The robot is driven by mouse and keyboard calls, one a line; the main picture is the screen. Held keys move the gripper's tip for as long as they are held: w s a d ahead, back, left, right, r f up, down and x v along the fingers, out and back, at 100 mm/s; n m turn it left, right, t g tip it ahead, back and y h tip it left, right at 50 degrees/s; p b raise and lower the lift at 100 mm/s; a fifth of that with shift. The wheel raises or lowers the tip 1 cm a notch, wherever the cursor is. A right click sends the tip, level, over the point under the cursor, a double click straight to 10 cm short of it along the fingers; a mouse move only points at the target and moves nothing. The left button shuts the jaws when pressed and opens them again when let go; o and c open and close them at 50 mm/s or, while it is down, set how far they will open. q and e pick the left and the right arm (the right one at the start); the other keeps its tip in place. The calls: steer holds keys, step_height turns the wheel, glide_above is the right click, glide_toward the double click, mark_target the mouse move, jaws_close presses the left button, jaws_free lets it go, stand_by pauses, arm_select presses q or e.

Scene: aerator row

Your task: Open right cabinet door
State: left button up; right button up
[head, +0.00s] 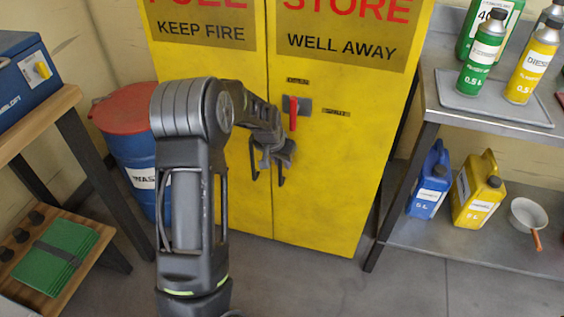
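The yellow cabinet (225,190) stands ahead with both doors shut and a vertical seam between them. Its right door (345,180) carries red "STORE" and black "WELL AWAY" lettering. A red handle (293,108) on a dark plate sits near the seam on this door and hangs upright. My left gripper (268,176) is in front of the cabinet by the seam, below and slightly left of the handle. Its two dark fingers are apart with nothing seen between them. I cannot tell whether it touches the cabinet. My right gripper is not in view.
A metal shelf (470,232) with bottles and jugs stands close at the right. A blue drum (138,165) with a red lid stands left of the cabinet. A wooden bench (45,118) is at the far left. Floor (300,285) before the cabinet is clear.

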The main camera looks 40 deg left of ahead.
arm_select(q)
steer(key=shift+c, duration=0.5)
jaws_close()
stand_by(1.0)
